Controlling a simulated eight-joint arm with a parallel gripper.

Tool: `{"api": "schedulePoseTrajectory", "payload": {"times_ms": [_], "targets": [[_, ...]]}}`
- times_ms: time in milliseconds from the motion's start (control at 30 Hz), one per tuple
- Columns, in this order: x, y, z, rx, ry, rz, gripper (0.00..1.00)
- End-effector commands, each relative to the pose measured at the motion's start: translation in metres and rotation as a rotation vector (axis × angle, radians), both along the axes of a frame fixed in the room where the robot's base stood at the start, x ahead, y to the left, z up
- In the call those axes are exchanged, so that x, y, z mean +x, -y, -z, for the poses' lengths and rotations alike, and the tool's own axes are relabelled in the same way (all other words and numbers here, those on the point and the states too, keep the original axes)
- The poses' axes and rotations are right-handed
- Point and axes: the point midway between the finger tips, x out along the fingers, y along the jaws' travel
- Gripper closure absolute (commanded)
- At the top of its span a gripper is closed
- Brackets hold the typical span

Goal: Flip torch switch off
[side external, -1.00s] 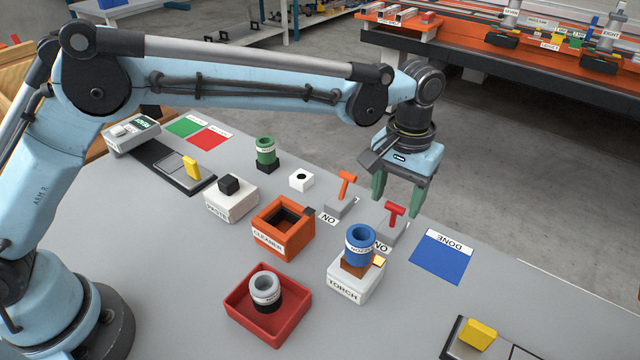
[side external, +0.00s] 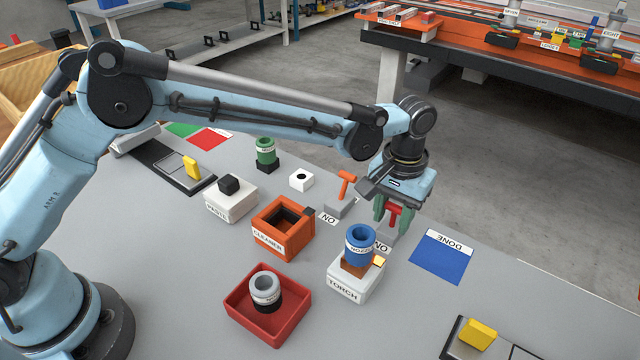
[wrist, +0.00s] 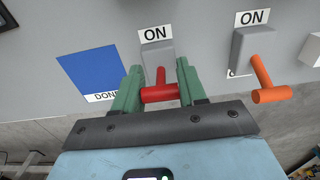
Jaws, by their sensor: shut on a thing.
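The red-handled switch (side external: 393,209) stands behind the white TORCH block (side external: 350,287), with an ON label in front of its grey base. My gripper (side external: 393,214) points down over it, with a green finger on each side of the red handle. In the wrist view the red T-handle (wrist: 160,93) lies between the two green fingers, and my gripper (wrist: 159,75) is shut on it. A blue ring-shaped piece (side external: 361,245) sits on a brown support on the TORCH block and partly hides the switch's label.
An orange-handled switch (side external: 346,182), also labelled ON, stands close to the left. A blue DONE mat (side external: 442,257) lies clear at right. An orange CLEANER box (side external: 283,232), a red tray (side external: 240,300) and a white block (side external: 231,204) stand nearer my base.

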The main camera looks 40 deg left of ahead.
Motion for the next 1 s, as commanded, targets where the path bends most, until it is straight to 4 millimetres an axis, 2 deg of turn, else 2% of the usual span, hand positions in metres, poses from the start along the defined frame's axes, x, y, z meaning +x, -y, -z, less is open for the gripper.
{"api": "schedulePoseTrajectory", "payload": {"times_ms": [233, 700, 1000], "targets": [[0.003, 0.000, 0.000, 0.001, -0.033, -0.002, 0.90], [0.013, 0.001, 0.000, -0.002, -0.244, -0.001, 0.89], [0.012, 0.000, -0.001, -0.003, -0.267, 0.001, 0.90]]}}
